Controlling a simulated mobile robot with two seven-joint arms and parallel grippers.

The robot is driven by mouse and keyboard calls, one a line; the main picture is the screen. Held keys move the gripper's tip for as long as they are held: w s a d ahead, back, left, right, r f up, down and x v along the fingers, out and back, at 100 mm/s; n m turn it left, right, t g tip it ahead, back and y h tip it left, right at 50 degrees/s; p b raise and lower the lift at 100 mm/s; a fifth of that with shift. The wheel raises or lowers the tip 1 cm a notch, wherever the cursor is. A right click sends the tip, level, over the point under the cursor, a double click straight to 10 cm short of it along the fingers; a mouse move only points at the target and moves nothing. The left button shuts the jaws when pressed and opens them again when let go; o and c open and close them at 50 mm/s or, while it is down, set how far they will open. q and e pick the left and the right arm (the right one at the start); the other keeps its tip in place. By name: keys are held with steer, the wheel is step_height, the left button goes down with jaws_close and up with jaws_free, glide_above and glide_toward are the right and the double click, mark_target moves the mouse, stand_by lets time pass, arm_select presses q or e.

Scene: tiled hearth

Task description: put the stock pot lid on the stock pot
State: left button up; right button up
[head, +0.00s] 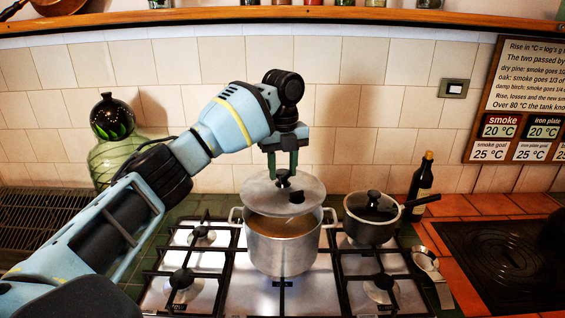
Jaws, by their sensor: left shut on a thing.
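The stock pot (281,252) is a silver two-handled pot on the hob, with brownish liquid showing inside. The stock pot lid (262,191) is a round grey metal lid with a black knob. It is over the back part of the pot's mouth, and the front of the opening shows below its edge. My left gripper (284,171) is above the lid, pointing down, shut on the lid's knob. The lid hides the pot's back rim, so I cannot tell whether they touch there. My right gripper is out of view.
A smaller lidded saucepan (370,232) stands right of the pot, its handle pointing right. Behind it is a dark bottle (420,185). A big green glass jar (112,150) stands at the left. A metal utensil (426,262) lies at the hob's right edge.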

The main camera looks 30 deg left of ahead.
mark_target(282, 184)
arm_select(q)
steer(key=shift+f, duration=2.15)
steer(key=shift+f, duration=0.9)
stand_by(0.7)
steer(key=o, duration=1)
steer(key=shift+o, duration=0.2)
steer(key=shift+f, duration=0.1)
steer(key=shift+r, duration=4)
